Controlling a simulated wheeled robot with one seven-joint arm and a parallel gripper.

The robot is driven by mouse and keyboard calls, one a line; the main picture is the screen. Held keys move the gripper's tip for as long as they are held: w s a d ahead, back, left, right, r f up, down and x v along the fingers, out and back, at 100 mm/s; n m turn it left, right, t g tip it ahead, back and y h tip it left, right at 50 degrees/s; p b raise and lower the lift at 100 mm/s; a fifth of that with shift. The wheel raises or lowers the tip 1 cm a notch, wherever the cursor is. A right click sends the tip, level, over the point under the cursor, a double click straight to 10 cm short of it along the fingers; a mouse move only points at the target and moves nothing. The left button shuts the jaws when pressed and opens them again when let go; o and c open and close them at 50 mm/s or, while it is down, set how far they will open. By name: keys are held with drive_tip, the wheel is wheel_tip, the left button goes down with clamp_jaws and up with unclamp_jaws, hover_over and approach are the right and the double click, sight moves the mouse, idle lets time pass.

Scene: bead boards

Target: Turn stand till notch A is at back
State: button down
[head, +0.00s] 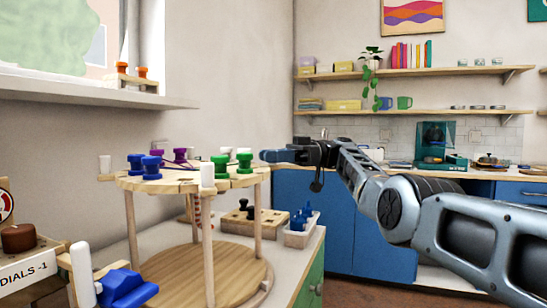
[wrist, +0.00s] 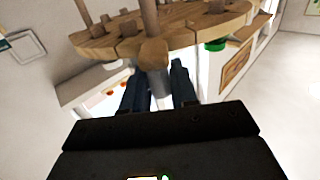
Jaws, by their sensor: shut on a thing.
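The round wooden stand (head: 190,183) has a top on posts above a round wooden base (head: 215,280). Blue, purple and green pieces and white-topped pegs sit around its top. My gripper (head: 268,155) is at the right side of the stand's top. In the wrist view, my gripper (wrist: 158,88) is shut on a pale-ended wooden peg (wrist: 153,52) at the rim of the stand (wrist: 185,28). No letter marking notch A can be read in either view.
A wooden block with dark knobs (head: 250,220) and a pale bin of blue pieces (head: 300,235) stand on the counter behind the stand. A dials box (head: 30,265) and a blue-and-white piece (head: 125,288) are at the front left. A wall and window ledge lie left.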

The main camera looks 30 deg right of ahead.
drive_tip(key=shift+w+a+f+g, duration=0.1)
drive_tip(key=shift+w+f+g, duration=0.05)
drive_tip(key=shift+w+g, duration=0.15)
idle(0.4)
drive_tip(key=c, duration=1)
unclamp_jaws()
drive_tip(key=shift+c, duration=0.2)
